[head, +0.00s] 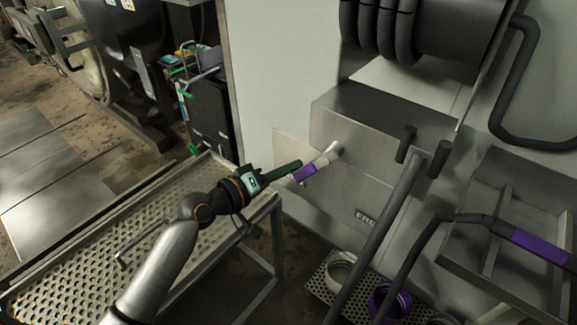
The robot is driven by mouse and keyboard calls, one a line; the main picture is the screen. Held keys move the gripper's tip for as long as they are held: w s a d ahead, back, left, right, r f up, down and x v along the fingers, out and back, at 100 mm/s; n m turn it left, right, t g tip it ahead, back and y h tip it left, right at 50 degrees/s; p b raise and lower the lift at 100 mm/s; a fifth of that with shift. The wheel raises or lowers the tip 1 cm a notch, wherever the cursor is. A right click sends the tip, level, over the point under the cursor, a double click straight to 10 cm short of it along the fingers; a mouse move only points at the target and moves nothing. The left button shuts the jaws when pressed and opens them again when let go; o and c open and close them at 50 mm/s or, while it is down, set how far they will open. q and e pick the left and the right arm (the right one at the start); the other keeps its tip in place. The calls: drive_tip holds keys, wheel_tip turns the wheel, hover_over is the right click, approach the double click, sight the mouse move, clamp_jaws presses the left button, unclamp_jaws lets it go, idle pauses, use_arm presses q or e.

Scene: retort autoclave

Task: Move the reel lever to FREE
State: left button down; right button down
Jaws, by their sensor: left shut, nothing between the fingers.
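The reel lever (306,173) is short, with a purple grip and a pale section. It runs down-left from a round pivot on the front of a grey metal box. My left gripper (297,165) comes in from the lower left with its dark green fingers shut and empty. The fingertips are right beside the purple grip in the picture; I cannot tell whether they touch it. A dark label (367,217) sits low on the box front, partly cut off by a dark bar, and I cannot read it fully. My right gripper is not in view.
A hose reel (425,35) with dark coils is above the box. A dark bar (385,225) slants in front of the box. A perforated metal table (95,245) stands at left. A purple-gripped dark pipe (540,245) is at right. Rings lie on a low rack (318,286).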

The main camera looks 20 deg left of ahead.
use_arm(q)
drive_tip(key=shift+s+d+f+n, duration=0.1)
drive_tip(key=shift+d+f+n, duration=0.1)
drive_tip(key=shift+f+n, duration=0.2)
drive_tip(key=shift+s+d+f+n+h+b, duration=0.25)
drive_tip(key=shift+d+f+n+h+b, duration=0.35)
drive_tip(key=shift+n, duration=0.6)
drive_tip(key=s+d+f+n+t+b, duration=0.1)
drive_tip(key=s+d+n+t+b, duration=0.1)
drive_tip(key=d+n, duration=0.4)
drive_tip(key=n+b, duration=0.1)
drive_tip(key=n, duration=0.3)
drive_tip(key=shift+s+d+f+n+t, duration=0.2)
drive_tip(key=shift+d+n+t, duration=0.1)
drive_tip(key=shift+t, duration=0.1)
